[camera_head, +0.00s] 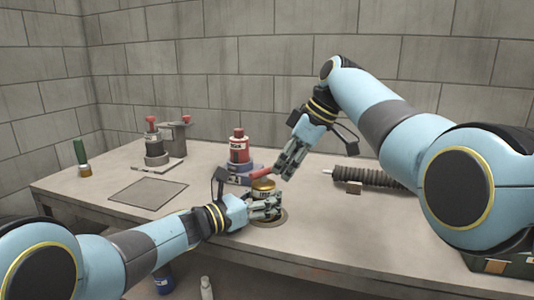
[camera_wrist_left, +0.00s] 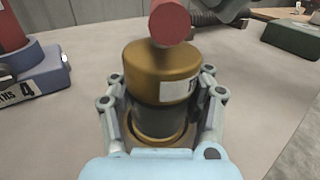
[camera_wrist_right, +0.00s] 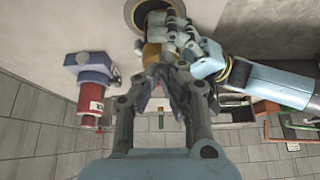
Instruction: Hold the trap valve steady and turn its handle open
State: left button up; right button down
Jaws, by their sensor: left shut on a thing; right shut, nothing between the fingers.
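The trap valve (camera_head: 263,186) stands upright on a round plate (camera_head: 271,218) near the table's front edge. It has a brass cap and a dark body, seen close in the left wrist view (camera_wrist_left: 160,75). Its red handle (camera_head: 259,174) sticks out over the cap, and its end shows in the left wrist view (camera_wrist_left: 170,22). My left gripper (camera_head: 266,206) is shut on the valve body, a finger on each side (camera_wrist_left: 162,115). My right gripper (camera_head: 284,172) is shut and empty, pointing down beside the handle's right end. In the right wrist view its fingers partly hide the valve (camera_wrist_right: 153,50).
A red bottle (camera_head: 239,150) on a blue-grey base (camera_head: 242,170) stands just behind the valve. A ridged black tube (camera_head: 370,177) lies to the right. A dark mat (camera_head: 148,192), red-knobbed fittings (camera_head: 155,150) and a green-handled tool (camera_head: 81,157) are at left.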

jog(key=shift+w, duration=0.5)
jog(key=shift+w, duration=0.25)
jog(key=shift+d, duration=0.2)
notch_tip(320, 180, up, 6)
jog(key=shift+d, duration=0.25)
dwell(0.6)
pick_arm(q)
jog(key=o, duration=1.6)
